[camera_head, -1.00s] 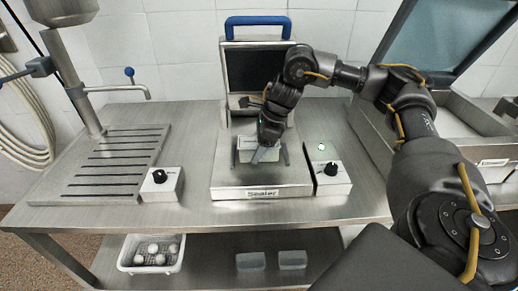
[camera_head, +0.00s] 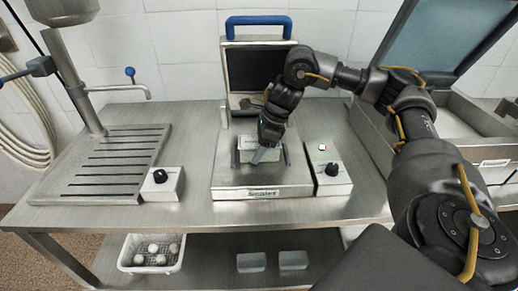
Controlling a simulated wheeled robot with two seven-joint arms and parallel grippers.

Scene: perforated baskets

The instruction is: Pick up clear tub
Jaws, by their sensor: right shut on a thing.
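A clear tub (camera_head: 246,154) sits in the tray of the sealer (camera_head: 262,192), which has its lid raised. My right gripper (camera_head: 264,154) reaches down over the tub from behind and above. It is shut on the tub, and its dark fingers and wrist hide part of it. Two more clear tubs, a left one (camera_head: 251,262) and a right one (camera_head: 293,260), stand side by side on the lower shelf. My left gripper is not in view.
Control boxes with black knobs stand left (camera_head: 162,184) and right (camera_head: 332,178) of the sealer. A slotted drain plate (camera_head: 118,165) lies at the left. A white perforated basket (camera_head: 150,268) with several pale round things stands on the lower shelf.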

